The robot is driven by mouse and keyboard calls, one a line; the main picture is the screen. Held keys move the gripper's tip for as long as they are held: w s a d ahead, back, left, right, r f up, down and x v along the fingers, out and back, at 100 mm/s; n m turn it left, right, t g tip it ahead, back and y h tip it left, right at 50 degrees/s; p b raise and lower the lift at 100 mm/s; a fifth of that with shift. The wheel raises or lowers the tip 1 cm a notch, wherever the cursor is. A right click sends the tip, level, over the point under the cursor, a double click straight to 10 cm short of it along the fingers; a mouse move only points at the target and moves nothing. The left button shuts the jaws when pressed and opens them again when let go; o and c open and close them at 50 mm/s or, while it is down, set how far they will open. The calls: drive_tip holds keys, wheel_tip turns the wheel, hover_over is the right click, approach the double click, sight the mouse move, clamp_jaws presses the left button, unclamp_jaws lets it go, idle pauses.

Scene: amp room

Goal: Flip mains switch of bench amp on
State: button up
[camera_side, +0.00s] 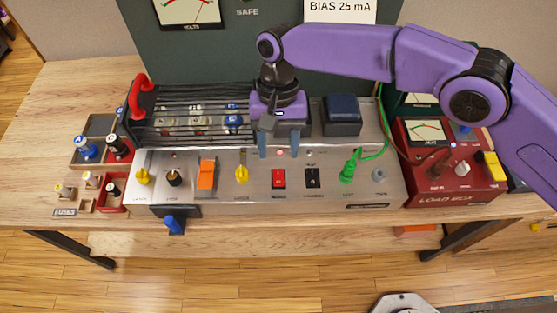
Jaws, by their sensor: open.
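The bench amp (222,193) stands on the wooden bench with its silver front panel facing the camera. A red rocker switch (278,179) sits mid-panel, with a black switch (312,179) to its right. The small labels are too blurred to tell which is the mains switch, and I cannot tell the rocker positions. My gripper (278,147) points down with two blue fingers apart and nothing between them. It is above and behind the red switch in the picture, and appears apart from it.
Along the panel are yellow knobs (243,174), an orange part (206,175) and a green plug (349,168) with a cable. A red load box (450,185) stands right. Trays of small parts (100,127) lie left. A blue-handled item (173,224) juts below the front edge.

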drive_tip(key=shift+v, duration=1.9)
drive_tip(key=s+d+r+n+t, duration=0.1)
drive_tip(key=s+d+r+n, duration=0.3)
drive_tip(key=d, duration=0.6)
drive_tip(key=s+d+r+n+t, duration=0.1)
drive_tip(key=d+r+n, duration=0.1)
drive_tip(key=d+r, duration=0.6)
drive_tip(key=s+d+f+n, duration=0.1)
drive_tip(key=s+d, duration=0.4)
drive_tip(key=d, duration=0.5)
drive_tip(key=s+d+f+n, duration=0.1)
drive_tip(key=s+d+n, duration=0.2)
drive_tip(key=s+d, duration=0.3)
drive_tip(key=s+d+f+n+t, duration=0.1)
drive_tip(key=s+d, duration=0.4)
drive_tip(key=d, duration=0.8)
drive_tip(key=shift+s+d+n, duration=0.3)
drive_tip(key=shift+d+n, duration=0.05)
drive_tip(key=shift+n, duration=0.45)
